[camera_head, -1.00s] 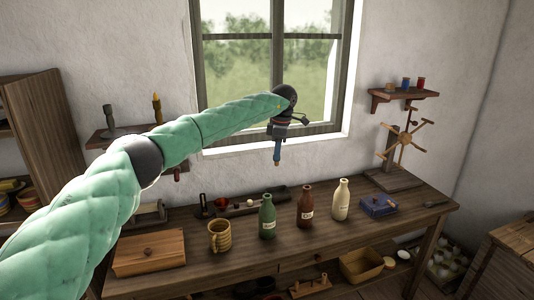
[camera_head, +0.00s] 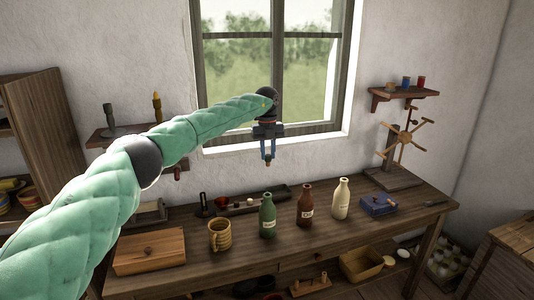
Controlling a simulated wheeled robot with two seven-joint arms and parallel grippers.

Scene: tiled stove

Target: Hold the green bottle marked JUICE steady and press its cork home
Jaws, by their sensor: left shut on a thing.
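The green bottle (camera_head: 267,217) stands upright on the workbench, with a pale label too small to read. My left gripper (camera_head: 268,159) is above the bottle, pointing down, with clear space between its fingertips and the bottle's mouth. It is shut on a small brownish thing at its tips, which looks like the cork (camera_head: 268,162). Nothing is touching the bottle. My right gripper is not in view.
On the workbench (camera_head: 240,262) a brown bottle (camera_head: 305,206) and a cream bottle (camera_head: 341,200) stand right of the green one. A ribbed mug (camera_head: 220,237) stands close on its left. A wooden box (camera_head: 149,252) is further left, a blue box (camera_head: 378,205) further right.

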